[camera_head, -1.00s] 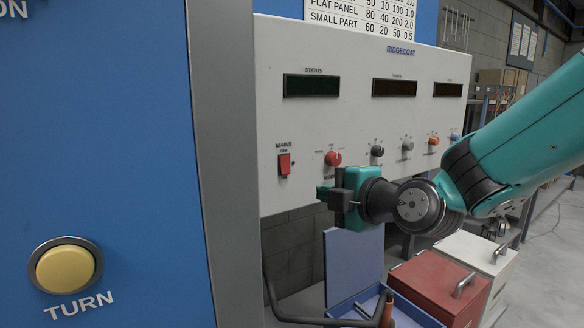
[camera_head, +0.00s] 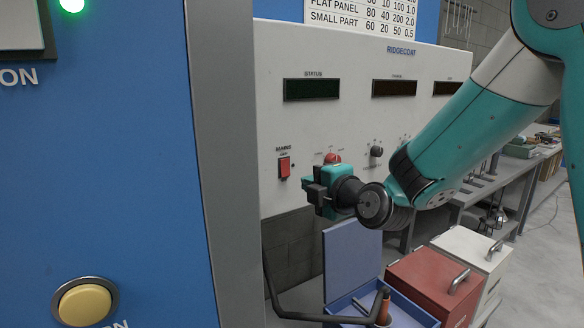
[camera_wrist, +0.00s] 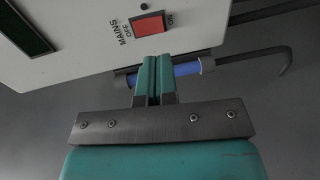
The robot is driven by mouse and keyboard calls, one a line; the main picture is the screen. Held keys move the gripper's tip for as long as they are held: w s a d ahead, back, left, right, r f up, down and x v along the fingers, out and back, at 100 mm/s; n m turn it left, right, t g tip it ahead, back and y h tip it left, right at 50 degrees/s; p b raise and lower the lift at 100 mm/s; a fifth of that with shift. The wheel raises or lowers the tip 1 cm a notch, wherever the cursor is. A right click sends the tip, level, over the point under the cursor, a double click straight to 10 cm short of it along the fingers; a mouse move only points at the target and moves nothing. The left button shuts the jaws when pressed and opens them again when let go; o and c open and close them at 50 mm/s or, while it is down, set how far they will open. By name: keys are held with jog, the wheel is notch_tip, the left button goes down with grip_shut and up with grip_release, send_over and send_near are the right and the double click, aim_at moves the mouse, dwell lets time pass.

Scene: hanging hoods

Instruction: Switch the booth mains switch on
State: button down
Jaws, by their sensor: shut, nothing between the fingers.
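The mains switch (camera_head: 284,167) is a small red rocker at the lower left of the white control panel (camera_head: 330,130). In the wrist view the red rocker (camera_wrist: 150,24) shows just beyond my fingertips, with MAINS, OFF and ON lettering around it. Which way it is tipped I cannot tell. My gripper (camera_head: 306,185) is shut and empty. It is just below and to the right of the switch in the head view. In the wrist view my two teal fingers (camera_wrist: 156,62) lie together, pointing towards the panel's lower edge, apart from the rocker.
A red knob (camera_head: 332,158) and a dark knob (camera_head: 376,151) are right of the switch. A blue cabinet (camera_head: 100,170) fills the left. Below stand an open blue case (camera_head: 352,262) and a red box (camera_head: 433,283). A dark bent bar (camera_head: 300,316) runs beneath.

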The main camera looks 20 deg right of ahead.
aim_at(286, 176)
jog(key=p+x, duration=0.3)
jog(key=x, duration=0.3)
jog(key=shift+w+a+r+p, duration=0.1)
jog(key=shift+w+a+p, duration=0.05)
jog(key=shift+w+p, duration=0.2)
jog(key=shift+w+f, duration=0.2)
jog(key=shift+w, duration=0.15)
jog(key=shift+w+a+f+b, duration=0.15)
jog(key=shift+f+b, duration=0.25)
jog(key=shift+b, duration=0.7)
jog(key=shift+r, duration=0.35)
jog(key=shift+f, duration=0.1)
